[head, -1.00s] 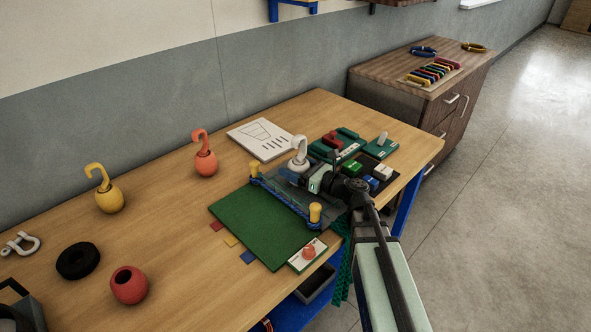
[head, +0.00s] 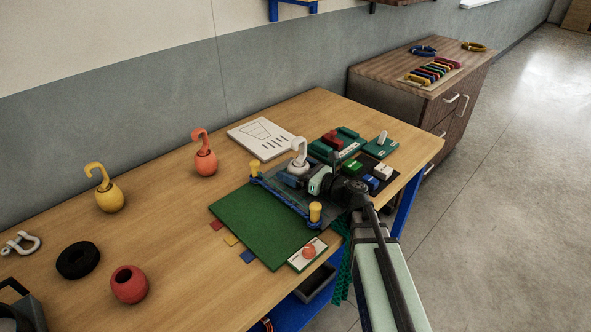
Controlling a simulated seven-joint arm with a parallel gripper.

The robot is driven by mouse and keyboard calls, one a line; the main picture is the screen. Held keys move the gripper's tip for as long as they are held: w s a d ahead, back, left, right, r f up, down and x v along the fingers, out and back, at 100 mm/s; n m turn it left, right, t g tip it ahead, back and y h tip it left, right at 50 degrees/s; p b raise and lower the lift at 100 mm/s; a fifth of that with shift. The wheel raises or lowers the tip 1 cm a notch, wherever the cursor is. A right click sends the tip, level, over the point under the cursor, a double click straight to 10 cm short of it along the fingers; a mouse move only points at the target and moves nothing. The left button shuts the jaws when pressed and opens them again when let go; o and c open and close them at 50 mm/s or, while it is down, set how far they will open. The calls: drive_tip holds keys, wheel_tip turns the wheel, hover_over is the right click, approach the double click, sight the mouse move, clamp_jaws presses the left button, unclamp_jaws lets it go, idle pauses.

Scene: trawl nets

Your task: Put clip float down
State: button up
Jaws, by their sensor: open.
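A white clip float (head: 299,165) with a hooked top stands upright near the far end of the dark net (head: 316,204), behind my gripper. My gripper (head: 303,183) is low over the net, just in front of the float, and is open. The gripper's body partly hides the float's lower right side, so I cannot tell whether the fingers touch it. An orange clip float (head: 205,163) and a yellow clip float (head: 109,199) stand upright on the table to the left.
The net lies along a blue rope with yellow posts (head: 315,212) beside a green mat (head: 255,225). Small trays with red, green, blue and white pieces (head: 352,167) crowd the right. A white sheet (head: 261,138) lies behind. A black ring (head: 78,260) and a red pot (head: 129,284) lie left.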

drive_tip(key=shift+r, duration=0.15)
drive_tip(key=v, duration=1.1)
drive_tip(key=shift+s+d, duration=0.15)
drive_tip(key=shift+d, duration=0.05)
drive_tip(key=shift+s+d, duration=0.15)
drive_tip(key=shift+d, duration=0.05)
drive_tip(key=shift+c, duration=1.2)
drive_tip(key=c, duration=0.8)
drive_tip(key=shift+d, duration=0.1)
drive_tip(key=shift+c, duration=0.2)
